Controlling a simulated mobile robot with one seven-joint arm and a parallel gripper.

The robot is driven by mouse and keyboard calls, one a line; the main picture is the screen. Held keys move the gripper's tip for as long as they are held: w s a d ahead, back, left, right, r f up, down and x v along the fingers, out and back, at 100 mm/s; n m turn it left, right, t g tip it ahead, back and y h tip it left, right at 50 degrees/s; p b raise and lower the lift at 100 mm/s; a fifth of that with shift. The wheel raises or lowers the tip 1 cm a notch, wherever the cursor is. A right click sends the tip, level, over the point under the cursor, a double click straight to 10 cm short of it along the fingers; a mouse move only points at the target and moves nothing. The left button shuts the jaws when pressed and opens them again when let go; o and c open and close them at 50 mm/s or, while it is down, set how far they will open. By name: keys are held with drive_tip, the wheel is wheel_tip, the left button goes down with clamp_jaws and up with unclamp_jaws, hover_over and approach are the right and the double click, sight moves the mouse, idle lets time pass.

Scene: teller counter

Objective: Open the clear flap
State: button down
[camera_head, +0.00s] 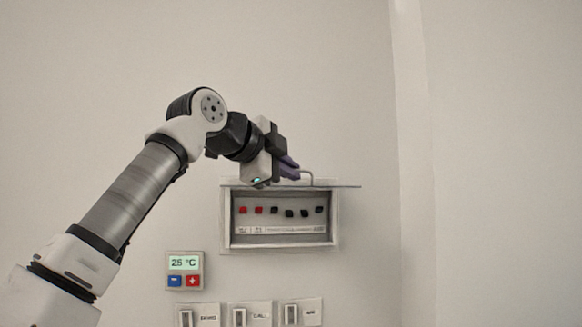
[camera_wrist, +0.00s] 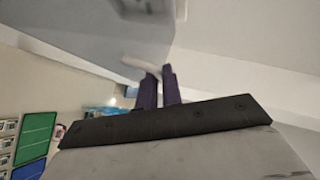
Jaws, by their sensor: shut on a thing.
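The clear flap (camera_head: 345,186) shows nearly edge-on in the head view, swung up so that it stands out about level from the top of a white wall box (camera_head: 228,225). A thin bent handle (camera_head: 309,174) rises from the flap. My gripper (camera_head: 293,168), with purple fingers, is at this handle above the flap and is shut on it. In the wrist view the fingers (camera_wrist: 160,86) meet a pale bar, the handle (camera_wrist: 143,65), and the grey flap surface (camera_wrist: 75,30) lies beyond. The exact contact is small and partly hidden by the fingers.
The box front is uncovered, showing red and black switches (camera_head: 290,213) above a label strip (camera_head: 275,230). A thermostat (camera_head: 185,271) is at lower left, and several wall switches (camera_head: 253,315) are below. A wall corner (camera_head: 405,150) stands to the right.

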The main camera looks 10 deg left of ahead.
drive_tip(key=shift+w+a+r+n+p, duration=0.2)
drive_tip(key=shift+a+r+n+p, duration=0.1)
drive_tip(key=shift+r+p, duration=0.25)
drive_tip(key=c, duration=1.6)
unclamp_jaws()
drive_tip(key=shift+w+f+g, duration=0.15)
drive_tip(key=shift+w+g, duration=0.1)
drive_tip(key=shift+g, duration=0.05)
drive_tip(key=shift+o, duration=0.2)
drive_tip(key=shift+s+d, duration=0.15)
drive_tip(key=shift+s, duration=0.05)
drive_tip(key=v, duration=0.7)
drive_tip(key=shift+s+r, duration=0.2)
